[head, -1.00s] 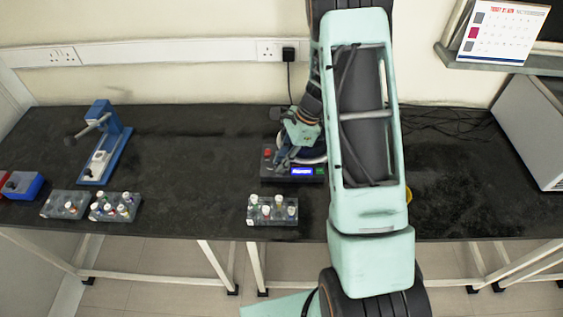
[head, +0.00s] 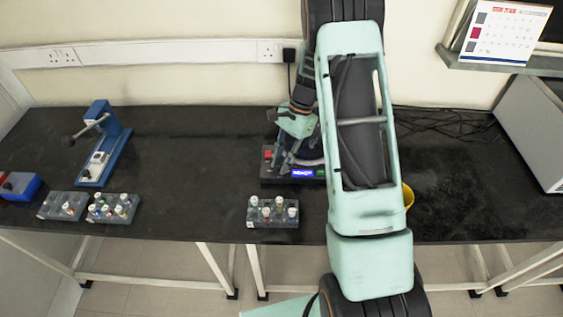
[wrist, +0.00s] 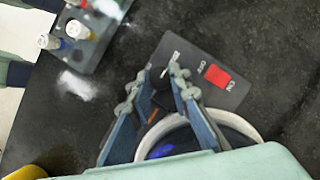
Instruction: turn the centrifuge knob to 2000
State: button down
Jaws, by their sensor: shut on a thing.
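The centrifuge (head: 268,178) stands on the black bench, mostly hidden behind my arm. Its blue display (head: 303,173) is lit, but the figures are too small to read. My gripper (head: 286,160) is at the front left of the centrifuge. In the wrist view my gripper (wrist: 158,82) has its two fingers on either side of the dark knob (wrist: 160,98) and is shut on it. The fingers hide part of the knob and its markings. A red ON/OFF switch (wrist: 217,76) is beside the knob. The round white bowl rim (wrist: 165,128) shows behind the fingers.
A rack of vials (head: 272,221) stands in front of the centrifuge. A yellow container (head: 409,195) is to the right, partly behind my arm. More vial racks (head: 114,208) and a blue stand (head: 112,150) are at the left. Bench between is clear.

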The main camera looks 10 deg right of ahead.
jog(key=c, duration=1.8)
grip_release()
jog(key=v, duration=1.2)
jog(key=shift+a, duration=0.1)
